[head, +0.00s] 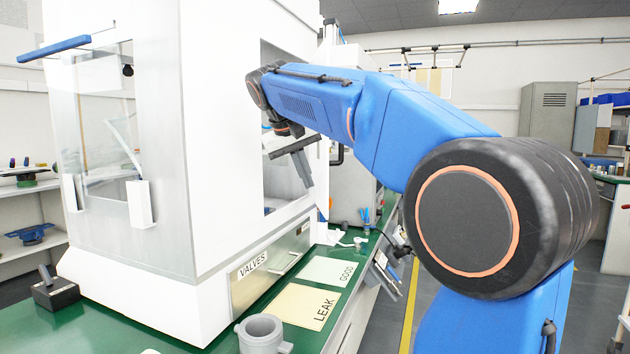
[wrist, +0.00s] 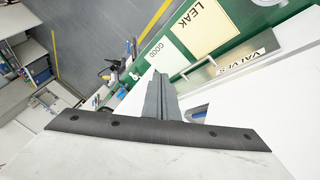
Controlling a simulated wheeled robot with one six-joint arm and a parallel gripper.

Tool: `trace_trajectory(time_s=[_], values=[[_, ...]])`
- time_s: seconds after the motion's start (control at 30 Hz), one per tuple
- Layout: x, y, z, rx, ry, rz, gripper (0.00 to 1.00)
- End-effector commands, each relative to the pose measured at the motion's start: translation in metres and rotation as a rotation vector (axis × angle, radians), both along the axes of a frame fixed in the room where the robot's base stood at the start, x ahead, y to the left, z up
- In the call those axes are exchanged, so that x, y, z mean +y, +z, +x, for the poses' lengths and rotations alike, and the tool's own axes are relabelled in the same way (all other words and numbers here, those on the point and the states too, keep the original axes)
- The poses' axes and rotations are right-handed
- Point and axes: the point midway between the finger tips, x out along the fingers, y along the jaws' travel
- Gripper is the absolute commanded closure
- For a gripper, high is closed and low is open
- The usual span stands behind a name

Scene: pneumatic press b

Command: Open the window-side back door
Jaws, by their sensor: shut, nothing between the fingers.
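The white press cabinet (head: 170,120) stands on the left half of the bench. Its left face has a clear windowed front with two white handles, a left one (head: 72,193) and a right one (head: 139,203). Its right face has a tall rectangular opening (head: 276,180). My gripper (head: 305,181) is at this opening, pointing down, with its fingers shut and empty. In the wrist view the shut fingers (wrist: 158,78) show beside white cabinet surfaces. I cannot tell which part is the window-side back door; the cabinet's far side is hidden.
A VALVES drawer (head: 262,268) sits below the opening. LEAK (head: 303,306) and GOOD (head: 326,271) sheets lie on the green bench. A grey cup-like part (head: 262,333) stands at the front. A black box with a lever (head: 55,290) is at left. The aisle at right shows clear floor.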

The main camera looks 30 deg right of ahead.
Motion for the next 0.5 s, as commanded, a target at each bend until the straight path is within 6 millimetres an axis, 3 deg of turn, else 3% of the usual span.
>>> trace_trajectory(time_s=[0.03, 0.2, 0.5], values=[[-0.004, 0.010, 0.017, -0.003, -0.025, -0.015, 1.00], [-0.015, 0.037, 0.051, -0.016, -0.109, -0.059, 1.00], [-0.024, 0.052, 0.073, -0.026, -0.173, -0.087, 1.00]])
